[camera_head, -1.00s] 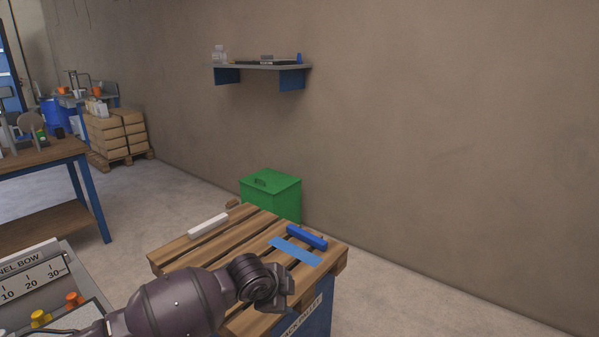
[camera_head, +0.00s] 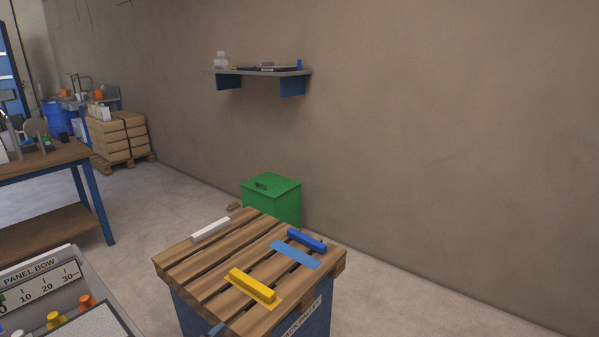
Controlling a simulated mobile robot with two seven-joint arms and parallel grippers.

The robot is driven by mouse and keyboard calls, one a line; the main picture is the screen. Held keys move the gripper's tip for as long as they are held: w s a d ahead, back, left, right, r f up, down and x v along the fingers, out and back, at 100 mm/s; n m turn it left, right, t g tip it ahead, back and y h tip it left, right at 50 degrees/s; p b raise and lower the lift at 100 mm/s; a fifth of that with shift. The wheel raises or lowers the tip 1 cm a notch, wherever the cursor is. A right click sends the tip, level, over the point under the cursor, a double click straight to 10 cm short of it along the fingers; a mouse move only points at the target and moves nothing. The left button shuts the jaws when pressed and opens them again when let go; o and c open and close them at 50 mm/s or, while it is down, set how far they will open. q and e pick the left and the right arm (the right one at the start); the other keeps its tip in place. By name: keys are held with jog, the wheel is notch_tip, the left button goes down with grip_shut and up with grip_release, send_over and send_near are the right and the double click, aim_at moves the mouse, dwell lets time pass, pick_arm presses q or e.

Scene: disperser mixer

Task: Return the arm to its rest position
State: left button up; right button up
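Neither of my grippers shows in the head view. The wooden pallet top (camera_head: 193,256) stands in open view at the bottom centre. A yellow bar (camera_head: 252,285) lies on its near part, on or beside a flat yellow strip (camera_head: 274,304). A blue bar (camera_head: 306,240) lies at the right, just behind a flat blue strip (camera_head: 295,256). A white bar (camera_head: 211,230) lies along the far left edge. A small grey-blue piece (camera_head: 216,330) is cut off by the bottom edge, and I cannot tell what it is.
A panel (camera_head: 40,283) with a scale and coloured knobs is at the lower left. A green bin (camera_head: 272,203) stands behind the pallet by the wall. A shelf (camera_head: 262,72) hangs above. A workbench (camera_head: 50,160) is at the left. Floor right of the pallet is clear.

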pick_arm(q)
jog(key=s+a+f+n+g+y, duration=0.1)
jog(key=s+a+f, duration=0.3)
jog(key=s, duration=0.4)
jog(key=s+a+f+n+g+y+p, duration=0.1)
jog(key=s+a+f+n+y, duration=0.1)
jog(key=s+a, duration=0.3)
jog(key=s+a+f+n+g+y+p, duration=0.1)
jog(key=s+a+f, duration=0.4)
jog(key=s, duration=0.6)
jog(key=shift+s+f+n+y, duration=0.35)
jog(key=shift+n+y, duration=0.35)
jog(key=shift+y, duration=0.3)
